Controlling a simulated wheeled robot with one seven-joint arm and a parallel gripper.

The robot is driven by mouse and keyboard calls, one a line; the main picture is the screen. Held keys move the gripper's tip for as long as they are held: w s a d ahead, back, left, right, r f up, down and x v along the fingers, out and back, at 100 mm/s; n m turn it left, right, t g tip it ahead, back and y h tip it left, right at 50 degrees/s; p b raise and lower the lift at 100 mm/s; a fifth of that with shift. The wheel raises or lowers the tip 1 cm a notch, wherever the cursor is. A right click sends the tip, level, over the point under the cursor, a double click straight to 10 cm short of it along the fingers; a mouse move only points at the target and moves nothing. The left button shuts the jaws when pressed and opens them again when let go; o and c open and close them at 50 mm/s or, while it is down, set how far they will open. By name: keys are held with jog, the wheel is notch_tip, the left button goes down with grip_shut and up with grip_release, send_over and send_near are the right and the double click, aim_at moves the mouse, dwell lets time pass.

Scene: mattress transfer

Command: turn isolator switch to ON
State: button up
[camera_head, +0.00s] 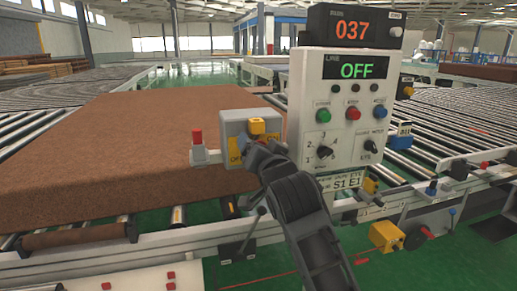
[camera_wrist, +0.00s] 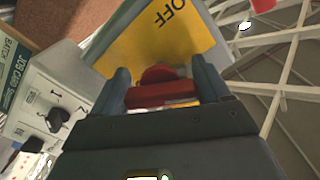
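The isolator switch (camera_head: 236,127) is a grey box with a yellow face plate, on the conveyor frame left of the control panel. In the wrist view its yellow plate (camera_wrist: 135,42) shows an inverted OFF label, and its red handle (camera_wrist: 162,94) lies between my fingers. My gripper (camera_wrist: 164,82) is right at the switch, one finger on each side of the handle. The fingers are apart; whether they press on the handle is not clear. In the head view my gripper (camera_head: 257,156) and wrist cover much of the plate and hide the handle.
The control panel (camera_head: 343,95) stands close on the right of my arm, with buttons, two knobs and a green OFF display. A red button (camera_head: 197,136) sits left of the switch. A brown mattress sheet (camera_head: 120,150) lies on the rollers behind.

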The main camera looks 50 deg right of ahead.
jog(key=shift+o, duration=1.4)
jog(key=b+v, duration=0.1)
jog(key=v, duration=0.6)
jog(key=shift+s+a, duration=0.25)
jog(key=shift+s, duration=0.1)
